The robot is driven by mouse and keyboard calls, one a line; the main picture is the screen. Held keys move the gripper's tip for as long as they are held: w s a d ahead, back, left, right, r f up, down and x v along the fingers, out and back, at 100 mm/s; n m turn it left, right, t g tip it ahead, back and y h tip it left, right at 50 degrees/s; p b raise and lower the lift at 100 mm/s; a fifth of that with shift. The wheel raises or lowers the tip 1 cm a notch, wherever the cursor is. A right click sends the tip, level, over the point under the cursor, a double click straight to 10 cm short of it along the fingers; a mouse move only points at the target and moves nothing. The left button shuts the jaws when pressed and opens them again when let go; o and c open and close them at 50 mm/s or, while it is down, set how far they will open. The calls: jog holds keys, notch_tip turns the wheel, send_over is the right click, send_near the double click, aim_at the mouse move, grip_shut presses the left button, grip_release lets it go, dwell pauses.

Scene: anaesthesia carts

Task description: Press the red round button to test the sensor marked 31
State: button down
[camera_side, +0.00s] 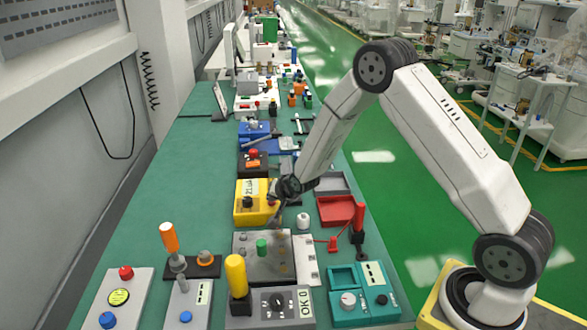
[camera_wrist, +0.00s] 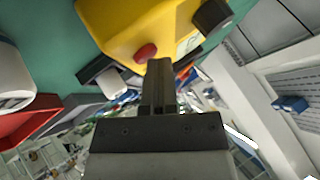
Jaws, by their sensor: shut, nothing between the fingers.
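A yellow box (camera_side: 256,190) stands on the green bench, with a pale label (camera_side: 251,186) whose marking is too small to read surely. In the wrist view the same yellow box (camera_wrist: 118,22) shows a red round button (camera_wrist: 146,53), a black knob (camera_wrist: 212,16) and part of the label (camera_wrist: 187,45). My gripper (camera_wrist: 160,66) is shut and empty. Its fingertips appear close beside the red button in the wrist view; I cannot tell whether they touch. In the side view my gripper (camera_side: 277,208) is at the box's right edge and partly hides it.
A grey panel with a green knob (camera_side: 262,247) stands in front of the box. A white cylinder (camera_side: 303,220), a red tray (camera_side: 335,210) and a red lever (camera_side: 358,216) are to the right. Other boxes stand behind. Bare bench (camera_side: 190,180) lies to the left.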

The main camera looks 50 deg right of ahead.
aim_at(273, 204)
jog(key=shift+r, duration=0.75)
jog(key=shift+r, duration=0.1)
jog(key=shift+r, duration=2.45)
jog(key=shift+s+a, duration=0.15)
jog(key=shift+s, duration=0.1)
jog(key=s+a+r+n+g, duration=0.1)
jog(key=s+a+n+g, duration=0.1)
jog(key=s, duration=0.6)
jog(key=s+a+r+n+g+y, duration=0.1)
jog(key=s+a+n+g, duration=0.1)
jog(key=s+n, duration=0.3)
jog(key=s+a+r+n+g, duration=0.1)
jog(key=s+a+n+g, duration=0.1)
jog(key=s, duration=1)
jog(key=shift+s+a+r+n, duration=0.3)
jog(key=shift+s+a+n, duration=0.1)
jog(key=shift+a+n, duration=0.6)
